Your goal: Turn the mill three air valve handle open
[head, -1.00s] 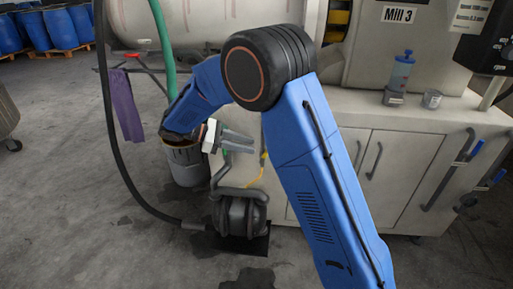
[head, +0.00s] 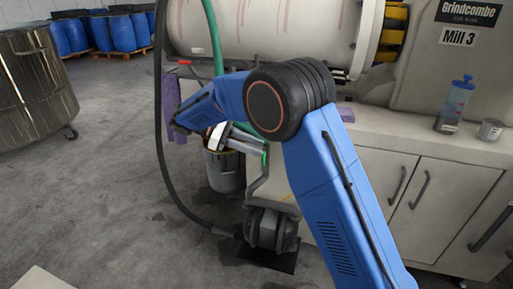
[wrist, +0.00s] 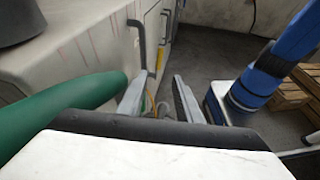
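The Mill 3 machine (head: 425,60) stands at the back right, on a pale cabinet with dark door handles. My gripper (head: 258,143) is in front of the cabinet's left end, beside the green hose. In the wrist view its two grey fingers are apart, with nothing gripped between them (wrist: 161,82). A small yellow part (wrist: 160,57) shows beyond the fingertips, against the cabinet side; I cannot tell if it is the air valve handle. No valve handle is clearly seen in the head view, where my arm hides part of the cabinet.
A green hose (wrist: 75,108) passes close left of my gripper. A bucket (head: 224,168) and a dark pump (head: 270,228) stand below. A steel vat (head: 38,85) is at left. Blue drums (head: 120,33) stand behind. The floor between is clear.

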